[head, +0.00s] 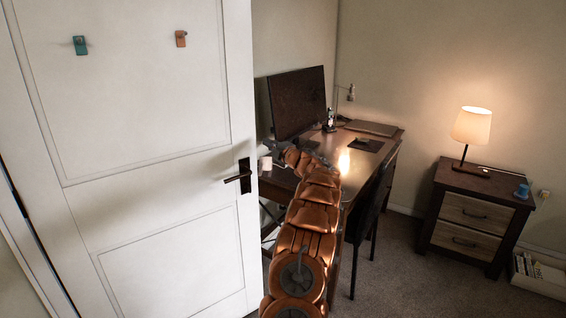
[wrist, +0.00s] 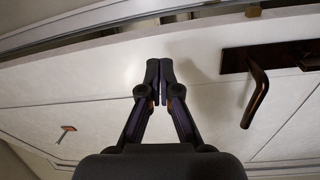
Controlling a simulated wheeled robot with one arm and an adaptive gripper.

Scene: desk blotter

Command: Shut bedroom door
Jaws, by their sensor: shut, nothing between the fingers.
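The white panelled door (head: 130,115) stands open, filling the left of the head view. Its dark lever handle (head: 243,177) is near the right edge. Whether the fingertips touch the door is unclear.
Two hooks, teal (head: 80,45) and orange (head: 181,38), are on the door. A desk (head: 280,182) with a monitor (head: 297,102) stands beyond its edge, with a dark chair (head: 368,205). A nightstand (head: 470,215) with a lit lamp (head: 471,127) is at right. Carpet (head: 395,270) between is clear.

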